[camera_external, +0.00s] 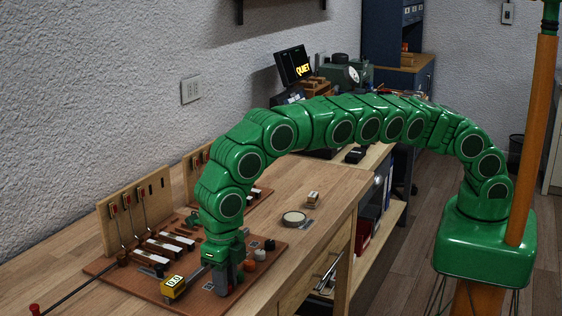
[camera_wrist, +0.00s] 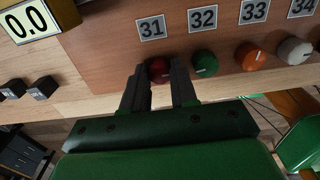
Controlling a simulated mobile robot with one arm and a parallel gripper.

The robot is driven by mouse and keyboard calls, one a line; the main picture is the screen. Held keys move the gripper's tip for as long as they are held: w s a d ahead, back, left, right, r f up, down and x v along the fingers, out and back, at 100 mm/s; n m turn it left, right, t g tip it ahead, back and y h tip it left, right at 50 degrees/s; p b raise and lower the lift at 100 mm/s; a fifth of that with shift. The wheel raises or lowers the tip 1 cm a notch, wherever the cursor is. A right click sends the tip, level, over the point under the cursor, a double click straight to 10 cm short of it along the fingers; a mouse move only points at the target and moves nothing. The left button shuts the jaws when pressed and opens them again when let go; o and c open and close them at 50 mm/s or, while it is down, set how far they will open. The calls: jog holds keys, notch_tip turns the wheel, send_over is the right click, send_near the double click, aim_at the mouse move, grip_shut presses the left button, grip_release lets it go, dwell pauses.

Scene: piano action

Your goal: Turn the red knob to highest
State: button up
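The red knob (camera_wrist: 159,70) sits on the brown board below the label 31. In the wrist view it lies between the two dark fingertips of my gripper (camera_wrist: 159,88). The fingers stand apart on either side of the knob; I cannot tell whether they touch it. In the external view my gripper (camera_external: 221,277) is low over the board's front edge and hides the red knob. A yellow display (camera_wrist: 28,20) reading 0.0 stands at the upper left of the wrist view; it also shows in the external view (camera_external: 174,288).
A green knob (camera_wrist: 204,63) is close to the right of the red one, then an orange knob (camera_wrist: 249,56) and a white knob (camera_wrist: 294,50). Black blocks (camera_wrist: 42,89) lie at the left.

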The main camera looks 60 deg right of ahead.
grip_shut()
jog(key=shift+m, duration=0.3)
